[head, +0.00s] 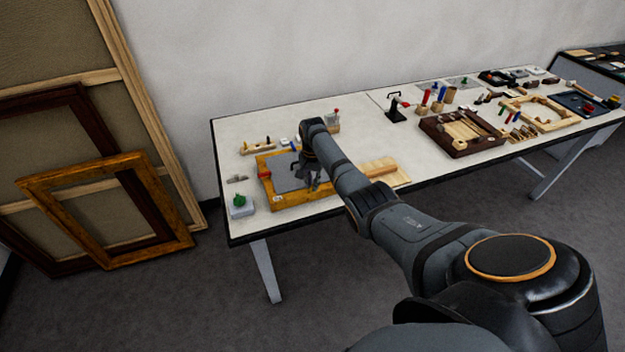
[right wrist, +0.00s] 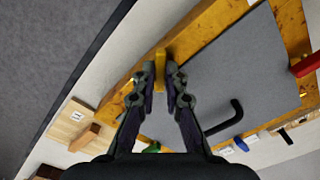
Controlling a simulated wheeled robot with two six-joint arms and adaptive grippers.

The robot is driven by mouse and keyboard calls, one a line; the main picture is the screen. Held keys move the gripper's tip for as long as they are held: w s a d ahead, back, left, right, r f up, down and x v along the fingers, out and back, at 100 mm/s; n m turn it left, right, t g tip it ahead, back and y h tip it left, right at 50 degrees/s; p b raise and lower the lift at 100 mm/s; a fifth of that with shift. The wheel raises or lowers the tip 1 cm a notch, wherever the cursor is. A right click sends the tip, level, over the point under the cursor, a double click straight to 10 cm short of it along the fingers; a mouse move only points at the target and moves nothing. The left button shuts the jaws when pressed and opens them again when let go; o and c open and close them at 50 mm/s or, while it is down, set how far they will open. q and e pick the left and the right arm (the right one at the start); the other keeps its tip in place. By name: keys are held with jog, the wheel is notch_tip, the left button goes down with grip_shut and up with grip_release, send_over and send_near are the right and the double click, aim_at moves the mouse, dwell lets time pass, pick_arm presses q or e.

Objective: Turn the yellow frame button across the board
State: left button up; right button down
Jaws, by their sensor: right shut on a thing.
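The yellow frame button (right wrist: 160,72) shows in the right wrist view as a small yellow piece between my fingertips, at the inner edge of the gilt frame. My right gripper (right wrist: 160,84) is shut on it; it also shows in the head view (head: 311,184), low over the frame, where it hides the button. The gilt frame (head: 290,201) lies on the table with the grey board (head: 284,183) inside it. The board (right wrist: 222,75) has a black bent handle (right wrist: 229,118) in the right wrist view. My left gripper is not in view.
A green object on a pale block (head: 239,203) stands left of the frame. A light wood board (head: 378,172) lies to its right. The table's front edge (head: 300,223) is close.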

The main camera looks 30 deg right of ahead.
jog(key=n+p, duration=0.1)
jog(key=n, duration=0.3)
jog(key=shift+r+n, duration=0.1)
jog(key=shift+n, duration=0.2)
jog(key=shift+n+p, duration=0.5)
jog(key=shift+n, duration=1.7)
jog(key=c, duration=1.4)
grip_release()
notch_tip(320, 180, up, 12)
